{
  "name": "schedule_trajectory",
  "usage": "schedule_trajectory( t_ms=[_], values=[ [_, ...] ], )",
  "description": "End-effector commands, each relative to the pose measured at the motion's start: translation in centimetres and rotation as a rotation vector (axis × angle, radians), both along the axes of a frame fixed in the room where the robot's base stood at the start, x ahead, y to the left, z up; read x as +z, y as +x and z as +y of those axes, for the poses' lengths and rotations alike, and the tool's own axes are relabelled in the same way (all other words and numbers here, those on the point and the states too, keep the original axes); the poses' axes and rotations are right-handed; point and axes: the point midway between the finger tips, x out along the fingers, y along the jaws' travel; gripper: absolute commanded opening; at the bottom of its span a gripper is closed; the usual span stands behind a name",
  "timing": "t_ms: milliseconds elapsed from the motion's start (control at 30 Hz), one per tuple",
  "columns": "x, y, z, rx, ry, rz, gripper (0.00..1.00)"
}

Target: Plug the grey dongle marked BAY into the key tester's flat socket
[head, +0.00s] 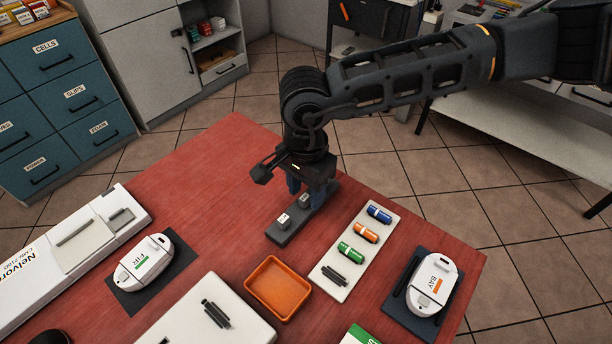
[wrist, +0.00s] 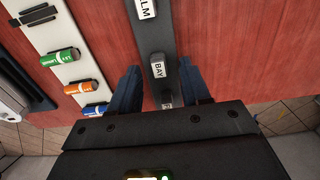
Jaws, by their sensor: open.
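In the wrist view the grey dongle marked BAY (wrist: 157,66) stands on a dark grey strip (wrist: 150,35), just ahead of and between the fingertips. My gripper (wrist: 160,88) is open and empty, its blue fingers on either side of the strip. In the head view my gripper (head: 306,190) points down over the far part of the strip (head: 279,237); the dongle near its fingers (head: 304,201) has an unreadable label. A white device lettered Nelvorn (head: 45,275) lies at the left; I cannot tell whether it is the key tester. No flat socket is clearly identifiable.
A dongle ending in LM (wrist: 146,8) and a partly hidden one (wrist: 167,101) share the strip. An orange tray (head: 279,288), a white board with coloured cylinders (head: 333,290), and white fobs FIR (head: 146,262) and BAY (head: 432,285) stand nearby. The table's far left is clear.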

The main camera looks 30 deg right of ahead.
Motion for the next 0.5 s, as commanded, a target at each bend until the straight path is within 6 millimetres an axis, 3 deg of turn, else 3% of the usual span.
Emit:
schedule_trajectory(
  t_ms=[333,500],
  values=[
    [-0.45,-0.02,0.01,0.000,0.000,0.000,0.47],
    [-0.43,-0.02,0.02,0.000,0.000,0.000,0.31]
  ],
)
